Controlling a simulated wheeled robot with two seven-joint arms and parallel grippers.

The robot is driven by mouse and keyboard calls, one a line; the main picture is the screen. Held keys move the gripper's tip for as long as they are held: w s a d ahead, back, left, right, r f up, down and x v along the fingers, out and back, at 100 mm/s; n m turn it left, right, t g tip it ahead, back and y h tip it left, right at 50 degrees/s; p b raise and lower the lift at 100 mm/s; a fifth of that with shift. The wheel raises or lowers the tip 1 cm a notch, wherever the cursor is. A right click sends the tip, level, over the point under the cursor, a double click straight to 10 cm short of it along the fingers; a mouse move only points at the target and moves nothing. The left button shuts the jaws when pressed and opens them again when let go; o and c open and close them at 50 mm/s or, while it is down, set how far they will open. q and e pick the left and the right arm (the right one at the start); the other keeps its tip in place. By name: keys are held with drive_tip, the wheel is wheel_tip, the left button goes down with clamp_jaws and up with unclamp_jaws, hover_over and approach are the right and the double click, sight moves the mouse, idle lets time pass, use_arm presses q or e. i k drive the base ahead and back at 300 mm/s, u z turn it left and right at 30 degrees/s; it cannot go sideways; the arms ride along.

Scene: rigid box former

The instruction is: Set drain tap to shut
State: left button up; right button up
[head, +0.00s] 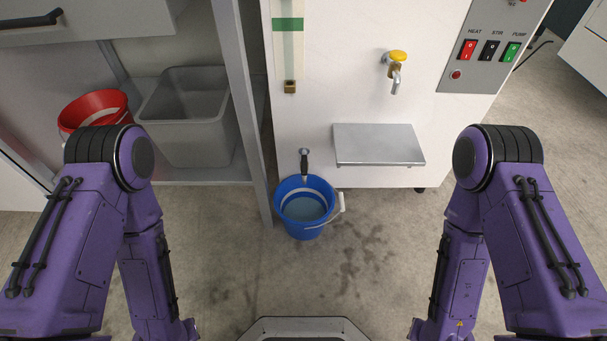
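A low tap (304,162) with a black lever sticks out of the lower front of the white machine (350,110), and the lever points down. It is just above a blue bucket (297,228) that holds some water. I cannot tell whether water is running from it. A second tap (396,73) with a yellow handle is higher on the machine, above a metal shelf. Both of my arms show at the left and right, with forearms pointing down to the bottom edge. Neither gripper is in view.
A metal shelf (379,145) juts out to the right of the low tap. A grey rack post (248,110) stands to its left. A red bucket (93,108) and a grey bin (187,140) sit on the rack. A switch panel (490,48) is at upper right. The wet-stained floor in front is open.

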sight(304, 161)
drive_tip(key=u, duration=0.05)
drive_tip(key=k, duration=1.1)
drive_tip(key=z, duration=0.7)
drive_tip(key=i, duration=1.55)
drive_tip(key=u, duration=0.7)
